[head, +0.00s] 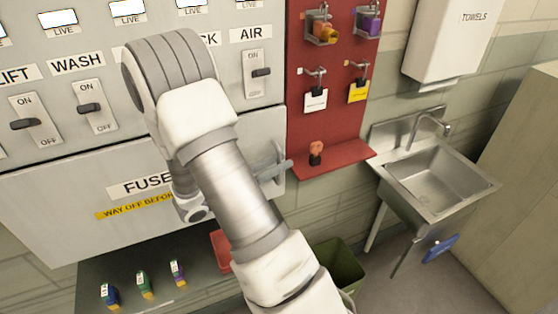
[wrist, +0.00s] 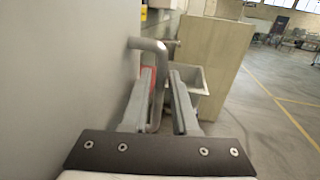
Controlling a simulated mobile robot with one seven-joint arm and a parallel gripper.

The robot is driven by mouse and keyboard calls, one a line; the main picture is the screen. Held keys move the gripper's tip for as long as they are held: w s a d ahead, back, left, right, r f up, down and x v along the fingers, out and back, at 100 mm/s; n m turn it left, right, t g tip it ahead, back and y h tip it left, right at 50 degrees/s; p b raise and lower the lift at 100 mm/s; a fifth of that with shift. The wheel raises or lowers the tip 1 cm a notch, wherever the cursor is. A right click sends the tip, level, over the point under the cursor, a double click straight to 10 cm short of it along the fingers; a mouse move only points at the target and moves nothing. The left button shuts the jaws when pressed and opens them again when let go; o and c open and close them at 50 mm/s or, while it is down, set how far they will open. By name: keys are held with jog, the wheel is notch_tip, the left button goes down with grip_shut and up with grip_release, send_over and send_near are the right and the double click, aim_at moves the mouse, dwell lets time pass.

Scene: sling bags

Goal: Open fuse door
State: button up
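The fuse door (head: 60,205) is a wide grey panel with a FUSE label and a yellow warning strip. It looks closed, flush with the cabinet. Its grey bent handle (wrist: 158,58) shows in the wrist view, standing out from the flat door surface (wrist: 60,80). My gripper (wrist: 162,75) is open, one finger on each side of the handle's bar. A gap shows between the bar and the right finger; I cannot tell whether the left finger touches it. In the head view my arm hides part of the door, and the handle area is small and partly covered.
Labelled switches (head: 88,108) line the cabinet above the door. A shelf below holds small coloured padlocks (head: 144,284). A red lock board (head: 330,120) stands to the right, then a metal sink (head: 432,172). A green bin (head: 338,268) is below. Open floor (wrist: 265,130) lies right.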

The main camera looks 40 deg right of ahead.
jog(key=shift+d, duration=0.2)
grip_shut()
dwell(1.3)
